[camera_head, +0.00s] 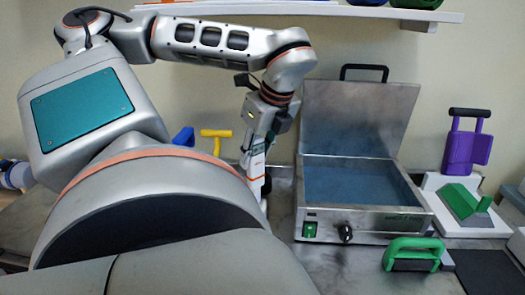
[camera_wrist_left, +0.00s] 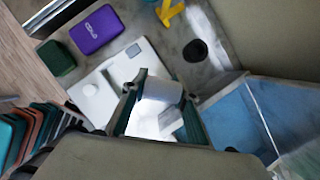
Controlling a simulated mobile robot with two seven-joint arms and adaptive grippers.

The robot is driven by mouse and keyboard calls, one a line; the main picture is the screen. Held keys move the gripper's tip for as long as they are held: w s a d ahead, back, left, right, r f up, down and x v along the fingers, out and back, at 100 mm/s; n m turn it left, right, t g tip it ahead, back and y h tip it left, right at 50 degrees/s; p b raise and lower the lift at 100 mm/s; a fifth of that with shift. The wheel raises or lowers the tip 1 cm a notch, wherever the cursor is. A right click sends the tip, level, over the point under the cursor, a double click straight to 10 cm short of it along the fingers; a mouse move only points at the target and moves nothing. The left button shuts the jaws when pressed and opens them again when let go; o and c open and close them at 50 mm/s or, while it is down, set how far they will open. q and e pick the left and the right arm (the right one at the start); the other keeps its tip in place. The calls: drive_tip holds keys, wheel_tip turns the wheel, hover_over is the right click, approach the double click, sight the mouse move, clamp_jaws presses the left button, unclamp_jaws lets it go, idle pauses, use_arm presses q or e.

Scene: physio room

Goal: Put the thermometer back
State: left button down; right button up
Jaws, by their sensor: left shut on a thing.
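My left gripper (camera_head: 260,150) is pointed down to the left of the steel bath. A black round piece (camera_wrist_left: 195,50) stands on the bench, apart from the fingers. My right gripper is not in view.
The steel bath (camera_head: 312,215) has its lid raised and a blue inside. A green handled tool (camera_head: 413,250) lies before it; a purple device (camera_head: 462,155) stands right. A white flat device (camera_wrist_left: 95,95), a purple box (camera_wrist_left: 97,29) and a yellow tool (camera_head: 217,134) are nearby.

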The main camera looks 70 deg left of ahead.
use_arm(q)
drive_tip(key=w+a+p, duration=0.1)
drive_tip(key=w+a, duration=0.3)
drive_tip(key=a, duration=0.3)
drive_tip(key=w+a+p, duration=0.1)
drive_tip(key=w+a, duration=0.2)
drive_tip(key=a, duration=0.4)
wheel_tip(320, 180, down, 7)
drive_tip(key=shift+d, duration=0.35)
drive_tip(key=shift+f, duration=0.1)
drive_tip(key=c, duration=1.9)
unclamp_jaws()
drive_tip(key=shift+s+f, duration=0.1)
drive_tip(key=o, duration=0.3)
